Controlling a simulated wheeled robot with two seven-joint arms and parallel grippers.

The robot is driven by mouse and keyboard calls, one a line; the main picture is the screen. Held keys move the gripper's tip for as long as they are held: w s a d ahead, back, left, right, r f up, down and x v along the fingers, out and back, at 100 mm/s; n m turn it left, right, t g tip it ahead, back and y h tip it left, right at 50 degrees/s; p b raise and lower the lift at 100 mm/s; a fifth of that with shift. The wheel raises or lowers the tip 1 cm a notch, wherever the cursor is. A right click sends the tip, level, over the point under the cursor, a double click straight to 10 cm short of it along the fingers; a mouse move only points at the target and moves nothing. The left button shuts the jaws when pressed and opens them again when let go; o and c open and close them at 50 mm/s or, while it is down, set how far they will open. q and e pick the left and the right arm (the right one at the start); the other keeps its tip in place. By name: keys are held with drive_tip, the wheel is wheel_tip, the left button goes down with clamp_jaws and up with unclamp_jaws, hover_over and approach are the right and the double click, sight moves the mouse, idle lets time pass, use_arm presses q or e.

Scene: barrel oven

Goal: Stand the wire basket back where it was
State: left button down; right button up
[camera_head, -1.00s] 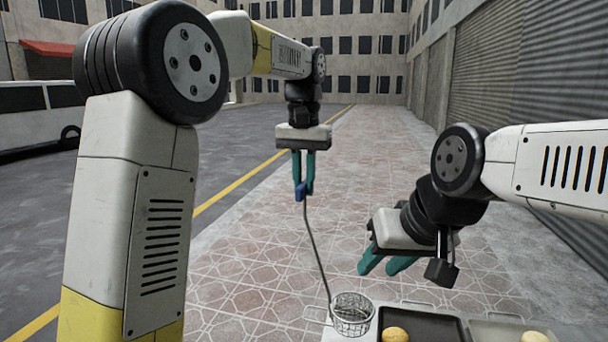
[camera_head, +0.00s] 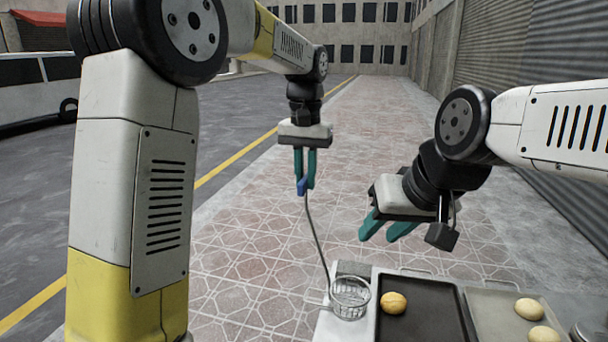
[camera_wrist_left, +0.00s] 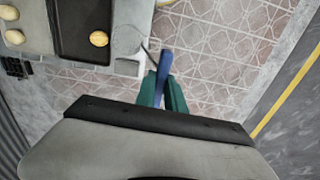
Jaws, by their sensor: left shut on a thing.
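The wire basket (camera_head: 350,297) is a small round mesh basket on a long thin handle with a blue grip (camera_head: 302,186). My left gripper (camera_head: 304,180) is shut on the blue grip, and the handle slants down from it to the basket. The basket is at the left end of the counter, over its pale surface; I cannot tell whether it touches. In the left wrist view the blue grip (camera_wrist_left: 165,66) shows between the green fingers, and the basket (camera_wrist_left: 127,41) is beside the dark tray. My right gripper (camera_head: 388,228) has its two fingers apart and empty, above and behind the trays.
A dark tray (camera_head: 425,310) with one yellow bun (camera_head: 393,303) lies right of the basket. A lighter tray (camera_head: 490,310) with pale buns (camera_head: 529,309) is further right. A small grey block (camera_head: 353,268) is behind the basket. Paved ground is open beyond the counter.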

use_arm(q)
drive_tip(key=shift+f, duration=0.2)
idle(0.4)
drive_tip(key=c, duration=1)
unclamp_jaws()
drive_tip(key=shift+r, duration=0.15)
drive_tip(key=shift+r, duration=4.35)
